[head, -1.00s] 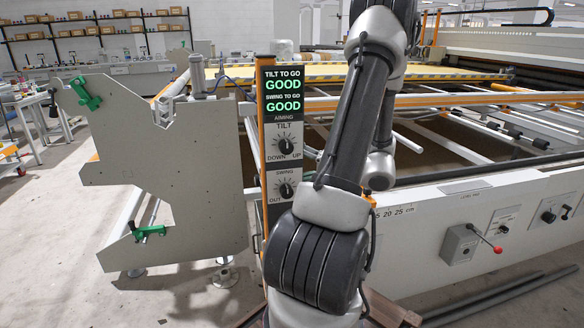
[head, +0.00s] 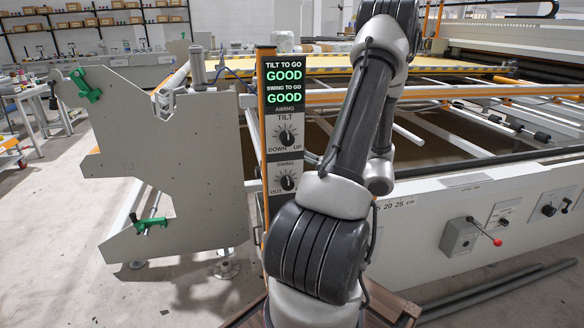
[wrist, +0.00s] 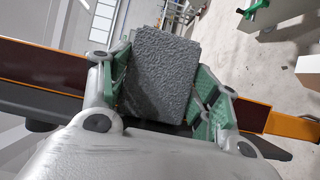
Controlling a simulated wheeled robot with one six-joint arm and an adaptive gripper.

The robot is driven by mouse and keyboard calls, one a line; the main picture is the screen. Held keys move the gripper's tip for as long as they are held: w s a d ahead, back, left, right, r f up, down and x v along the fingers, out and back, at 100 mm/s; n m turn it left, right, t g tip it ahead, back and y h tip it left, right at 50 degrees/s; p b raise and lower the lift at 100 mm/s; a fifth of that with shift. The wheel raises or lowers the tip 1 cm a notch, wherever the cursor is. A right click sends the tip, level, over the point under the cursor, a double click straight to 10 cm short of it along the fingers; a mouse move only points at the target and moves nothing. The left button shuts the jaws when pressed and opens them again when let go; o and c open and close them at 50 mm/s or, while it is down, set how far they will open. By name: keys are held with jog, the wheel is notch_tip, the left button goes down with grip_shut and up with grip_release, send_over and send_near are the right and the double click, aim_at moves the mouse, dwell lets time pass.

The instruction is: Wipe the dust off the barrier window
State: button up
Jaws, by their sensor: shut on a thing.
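My gripper (wrist: 163,72) shows in the wrist view with its green fingers shut on a dark grey, rough-faced block (wrist: 160,78). Behind the block a long bar with an orange edge (wrist: 296,127) runs across the view. A dark red strip (wrist: 42,66), which looks like the barrier window, lies along this bar. The block and my gripper hide the strip's middle. I cannot tell whether the block touches it, and no dust can be made out. In the head view my gripper is hidden, and an orange-edged post (head: 262,130) stands behind my arm.
A panel (head: 285,125) on the post reads GOOD for both tilt and swing. A large grey side plate (head: 165,170) with green clamps stands to its left. The gantry's white front rail (head: 425,235), with a red-knobbed lever (head: 487,232), lies to the right. Open floor shows at the left.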

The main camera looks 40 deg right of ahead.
jog(key=shift+s+d, duration=0.45)
jog(key=shift+d, duration=0.35)
jog(key=shift+s+d, duration=0.5)
jog(key=shift+d, duration=0.25)
jog(key=shift+s+d, duration=0.45)
jog(key=shift+d, duration=0.35)
jog(key=shift+r, duration=0.1)
jog(key=d, duration=0.1)
jog(key=s+d, duration=0.1)
jog(key=shift+s+d, duration=0.3)
jog(key=shift+w+a, duration=0.1)
jog(key=shift+w+a, duration=0.55)
jog(key=shift+a, duration=0.4)
jog(key=shift+w+a, duration=0.55)
jog(key=shift+a, duration=0.35)
jog(key=shift+w+a, duration=0.55)
jog(key=shift+a, duration=0.4)
jog(key=shift+w+a, duration=0.5)
jog(key=shift+a, duration=0.3)
